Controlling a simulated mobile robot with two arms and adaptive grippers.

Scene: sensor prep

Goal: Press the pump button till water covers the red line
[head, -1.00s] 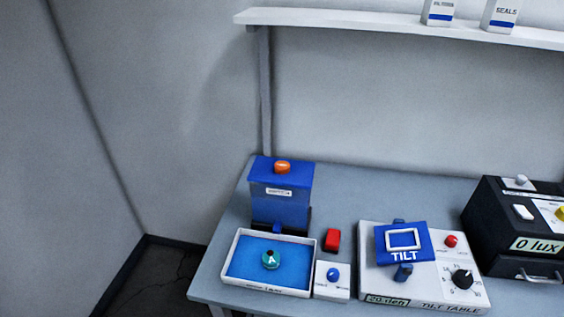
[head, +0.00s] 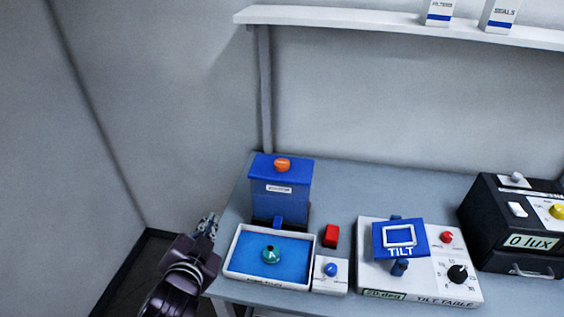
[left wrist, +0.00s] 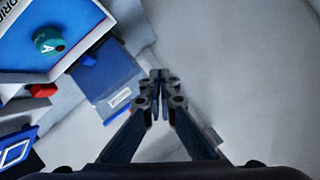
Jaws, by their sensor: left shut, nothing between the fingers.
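A blue tank (head: 281,197) with an orange button (head: 282,165) on top stands at the back left of the bench. In front of it is a white-walled tray (head: 233,262) with a blue inside and a teal piece (head: 271,254) marked A. A small white box (head: 329,287) with a blue button (head: 331,270) stands right of the tray. I cannot make out a red line. My left gripper (head: 212,221) is shut and empty, left of the tray and apart from both buttons. The left wrist view shows its closed fingertips (left wrist: 160,74) with the tank (left wrist: 105,72) beyond. My right gripper is out of view.
A red block (head: 331,236) stands right of the tank. A tilt table (head: 430,280) and a black lux box (head: 488,246) fill the right side. A shelf (head: 380,25) with cartons hangs above. The space above the bench between tank and shelf is free.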

